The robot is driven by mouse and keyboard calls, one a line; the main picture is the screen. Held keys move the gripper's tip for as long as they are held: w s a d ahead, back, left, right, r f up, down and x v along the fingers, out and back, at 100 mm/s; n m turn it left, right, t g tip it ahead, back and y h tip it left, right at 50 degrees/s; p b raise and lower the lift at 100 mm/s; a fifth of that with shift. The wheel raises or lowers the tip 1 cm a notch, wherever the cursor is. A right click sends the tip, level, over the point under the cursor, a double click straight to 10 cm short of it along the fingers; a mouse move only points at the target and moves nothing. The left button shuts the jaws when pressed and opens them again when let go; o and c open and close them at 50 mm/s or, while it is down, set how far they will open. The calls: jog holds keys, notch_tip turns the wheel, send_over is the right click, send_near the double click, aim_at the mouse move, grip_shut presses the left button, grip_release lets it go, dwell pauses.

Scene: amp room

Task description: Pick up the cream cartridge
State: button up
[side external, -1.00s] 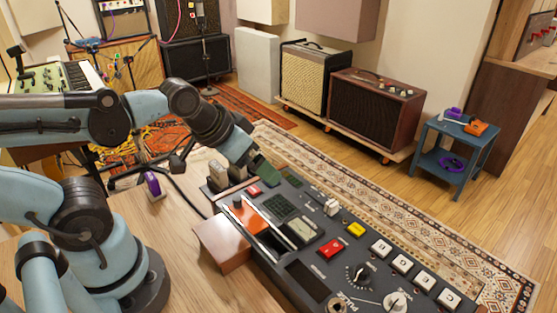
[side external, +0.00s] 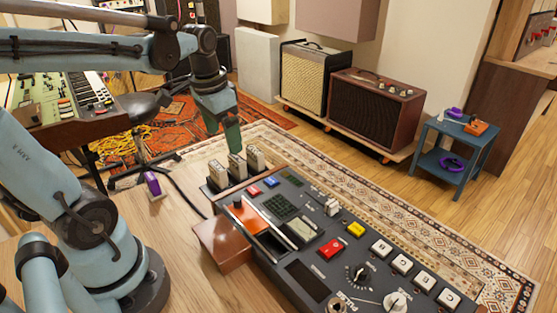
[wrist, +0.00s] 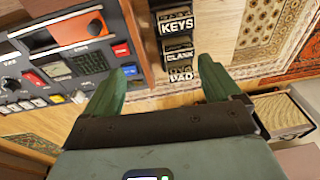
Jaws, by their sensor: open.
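Several cream cartridges stand upright in a row at the far left end of the dark console; I see a left one (side external: 217,174), a middle one (side external: 237,166) and a right one (side external: 255,158). In the wrist view their dark labels read KEYS (wrist: 177,22), a word like CLANK (wrist: 177,56) and PAD (wrist: 183,75). I cannot tell which one the task names. My gripper (side external: 223,142) points down just above and behind the row. In the wrist view my gripper (wrist: 163,82) is open and empty, with the PAD cartridge ahead between its green fingers.
The console (side external: 300,275) carries buttons, knobs and an orange slot area. A brown box (side external: 222,243) adjoins its left side. A purple object (side external: 152,183) stands on the wooden table (side external: 180,245). A synthesizer (side external: 70,105) is at the back left.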

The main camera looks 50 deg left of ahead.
aim_at(217, 166)
jog(key=shift+g+h, duration=0.3)
jog(key=shift+g, duration=0.5)
jog(key=shift+s+a+f, duration=0.1)
jog(key=shift+a+f, duration=0.55)
jog(key=shift+f, duration=1.3)
jog(key=shift+s+a+f, duration=0.15)
jog(key=shift+a+f, duration=0.45)
jog(key=shift+f, duration=1.4)
jog(key=shift+s+a+f, duration=0.1)
jog(key=shift+a+f, duration=0.55)
jog(key=shift+f, duration=1.3)
jog(key=c, duration=1.1)
jog(key=shift+o, duration=0.2)
jog(key=shift+r, duration=0.15)
